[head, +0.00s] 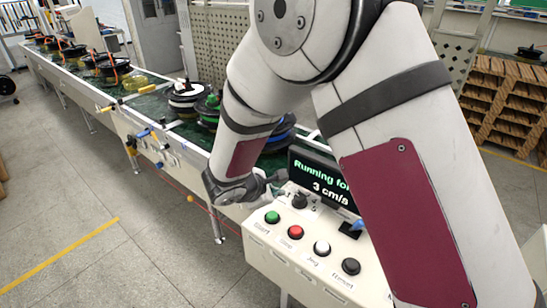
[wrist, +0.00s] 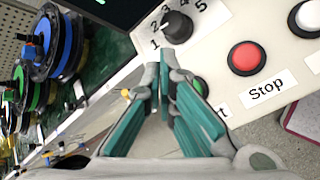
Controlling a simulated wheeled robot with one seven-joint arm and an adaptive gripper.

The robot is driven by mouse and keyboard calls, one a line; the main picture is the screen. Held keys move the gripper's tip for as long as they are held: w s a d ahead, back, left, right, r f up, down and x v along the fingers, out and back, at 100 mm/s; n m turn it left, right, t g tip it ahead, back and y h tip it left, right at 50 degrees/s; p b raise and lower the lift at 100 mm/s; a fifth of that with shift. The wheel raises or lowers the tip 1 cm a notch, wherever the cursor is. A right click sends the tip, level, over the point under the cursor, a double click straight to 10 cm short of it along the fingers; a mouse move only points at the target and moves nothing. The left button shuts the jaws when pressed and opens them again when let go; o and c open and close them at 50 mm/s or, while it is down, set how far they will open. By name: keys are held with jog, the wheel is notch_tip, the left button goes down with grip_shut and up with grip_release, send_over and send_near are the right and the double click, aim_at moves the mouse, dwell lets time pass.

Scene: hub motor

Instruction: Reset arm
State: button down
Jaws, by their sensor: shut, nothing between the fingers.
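My arm crosses the right half of the head view and reaches down to the control box (head: 315,250). My gripper (wrist: 165,62) is shut and empty in the wrist view, its teal fingers together at the tips. The tips appear just below the black numbered dial (wrist: 177,27) in that picture. The green button (wrist: 197,86) is partly hidden behind a finger. The red Stop button (wrist: 246,58) is clear to the right. In the head view the gripper's dark end is beside the box's back left edge; its fingertips are hard to make out.
A screen (head: 322,179) on the box reads "Running for" and "3 cm/s", partly covered by my arm. A conveyor (head: 150,103) with several motor hubs runs to the back left. Wooden racks (head: 505,105) stand at the right. The floor (head: 110,190) at left is open.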

jog(key=s+d+r+m+g, duration=0.2)
jog(key=s+d+r+m, duration=0.3)
jog(key=d+r, duration=0.35)
jog(key=s+d+r+m+g, duration=0.1)
jog(key=s+d+r+m, duration=0.35)
jog(key=d+r, duration=0.4)
jog(key=s+d+r+m+y, duration=0.1)
jog(key=s+r+m, duration=0.3)
jog(key=s, duration=0.5)
jog(key=s+d+r+m+y, duration=0.1)
jog(key=s+r+m+y, duration=0.2)
jog(key=s+m, duration=0.4)
jog(key=shift+s+d+r+t+y, duration=0.2)
jog(key=shift+s+r+t+y, duration=0.2)
jog(key=shift+s, duration=0.85)
